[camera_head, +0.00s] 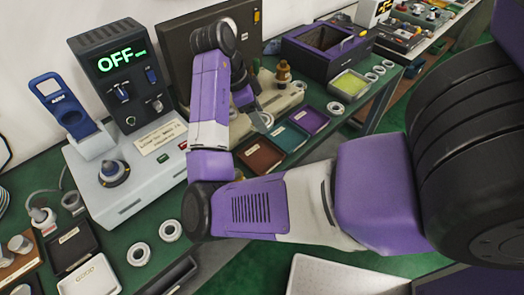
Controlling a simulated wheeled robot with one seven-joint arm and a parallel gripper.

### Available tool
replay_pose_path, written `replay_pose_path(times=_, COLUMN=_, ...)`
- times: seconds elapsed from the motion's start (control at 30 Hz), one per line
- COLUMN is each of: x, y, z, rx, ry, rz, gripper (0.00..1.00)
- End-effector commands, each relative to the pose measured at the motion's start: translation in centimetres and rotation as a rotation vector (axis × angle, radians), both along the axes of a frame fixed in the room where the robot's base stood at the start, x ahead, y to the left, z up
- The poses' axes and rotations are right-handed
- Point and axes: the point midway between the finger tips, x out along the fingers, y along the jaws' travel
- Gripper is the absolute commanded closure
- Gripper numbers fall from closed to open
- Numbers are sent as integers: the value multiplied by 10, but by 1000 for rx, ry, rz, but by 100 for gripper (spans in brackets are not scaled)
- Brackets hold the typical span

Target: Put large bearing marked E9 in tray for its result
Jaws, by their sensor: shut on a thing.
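My gripper (262,118) shows only in part behind my own forearm, over the far middle of the green bench. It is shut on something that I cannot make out. Pale bearing rings lie on the bench: one near the front (138,255), another beside it (170,230), and several at the back right (335,108). No E9 mark is readable. Small trays lie in a row: brown (258,159), teal (285,138) and dark purple (309,120). A white tray (90,279) labelled GOOD and a black tray (72,248) lie at the lower left.
A grey test device (130,172) with a display reading OFF stands at left, with a blue handled fixture (68,110). A dark purple box (325,50) and a yellow-green filled container (350,84) stand at back right. A pale surface (345,275) is at the bottom.

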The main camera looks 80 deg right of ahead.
Motion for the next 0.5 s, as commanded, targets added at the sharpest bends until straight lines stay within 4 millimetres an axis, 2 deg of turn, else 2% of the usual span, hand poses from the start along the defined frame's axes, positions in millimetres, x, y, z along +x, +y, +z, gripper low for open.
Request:
replay_pose_path(times=0.03, x=-2, y=0, z=-15, rx=0, ry=7, rz=2, gripper=100)
replay_pose_path(times=0.3, x=0, y=1, z=-77, rx=3, ry=4, rz=5, gripper=100)
replay_pose_path(times=0.5, x=0, y=0, z=-109, rx=1, ry=1, rz=4, gripper=100)
